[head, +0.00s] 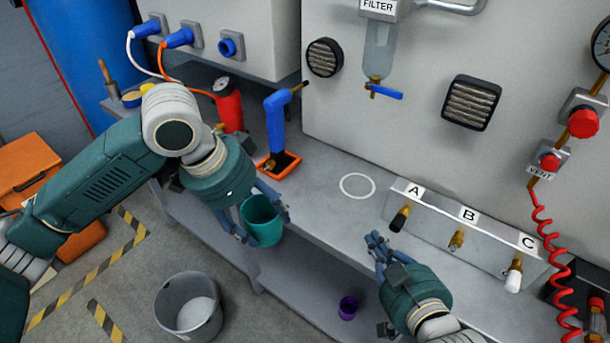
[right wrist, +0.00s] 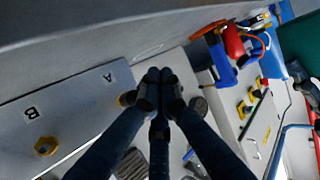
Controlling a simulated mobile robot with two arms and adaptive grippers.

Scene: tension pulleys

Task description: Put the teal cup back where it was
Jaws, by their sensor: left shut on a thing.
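The teal cup (head: 262,222) is held upright or slightly tilted by my left gripper (head: 262,212), whose fingers are shut around its sides. In the head view it appears at the front edge of the bench, left of a white ring mark (head: 357,186) on the bench top. The ring is empty. My right gripper (head: 378,248) is near the bench front, below valve A. In the right wrist view its fingertips (right wrist: 160,78) are together with nothing between them.
A valve block (head: 463,225) labelled A, B and C stands right of the ring. A blue-handled tool (head: 277,120) stands in an orange-rimmed recess behind the cup, near a red bottle (head: 230,108). A purple cup (head: 347,307) sits lower down; a grey bucket (head: 189,305) is on the floor.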

